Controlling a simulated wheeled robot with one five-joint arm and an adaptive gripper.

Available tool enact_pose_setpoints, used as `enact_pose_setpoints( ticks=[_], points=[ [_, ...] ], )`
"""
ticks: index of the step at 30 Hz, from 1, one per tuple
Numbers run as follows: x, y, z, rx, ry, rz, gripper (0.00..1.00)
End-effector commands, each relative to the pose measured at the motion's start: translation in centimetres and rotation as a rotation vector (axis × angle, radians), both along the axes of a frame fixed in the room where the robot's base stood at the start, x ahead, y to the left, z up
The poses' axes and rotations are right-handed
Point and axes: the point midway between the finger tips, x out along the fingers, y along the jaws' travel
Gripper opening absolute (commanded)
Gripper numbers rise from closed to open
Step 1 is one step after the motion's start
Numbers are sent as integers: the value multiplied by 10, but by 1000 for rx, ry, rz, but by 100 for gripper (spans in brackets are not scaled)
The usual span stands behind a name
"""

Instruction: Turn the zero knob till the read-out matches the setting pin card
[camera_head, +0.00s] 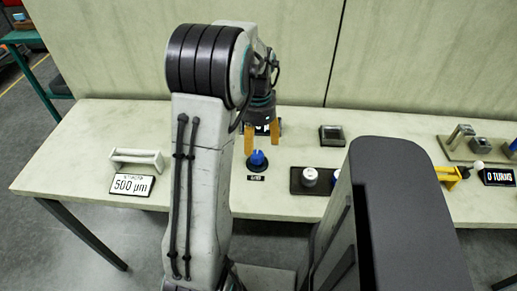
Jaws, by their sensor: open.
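The blue zero knob (257,159) stands on a dark round base on the bench, with a small black label in front of it. My gripper (262,149) is open, its two orange fingers apart and pointing down above and just behind the knob; contact cannot be told. A dark panel with white characters (262,129), perhaps the read-out, is partly hidden behind my gripper, and its value cannot be read. A white card (132,185) at the bench's left reads "500 µm"; its smaller top line is unclear.
A pale bracket-like block (138,157) stands behind the card. At far right are a yellow piece (452,177) and a "0 TURNS" display (497,177). A wall backs the bench.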

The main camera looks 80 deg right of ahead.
Motion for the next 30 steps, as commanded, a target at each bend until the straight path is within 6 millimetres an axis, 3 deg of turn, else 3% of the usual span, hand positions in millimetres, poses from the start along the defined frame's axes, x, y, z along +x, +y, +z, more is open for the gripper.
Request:
enact_pose_setpoints(
  ticks=[9, 15, 29, 30],
  points=[
    [0, 1, -41, 3, 0, 1, 65],
    [0, 1, -57, 3, 0, 1, 65],
    [0, 0, -64, 1, 0, 1, 67],
    [0, 0, -64, 1, 0, 1, 63]
  ],
)
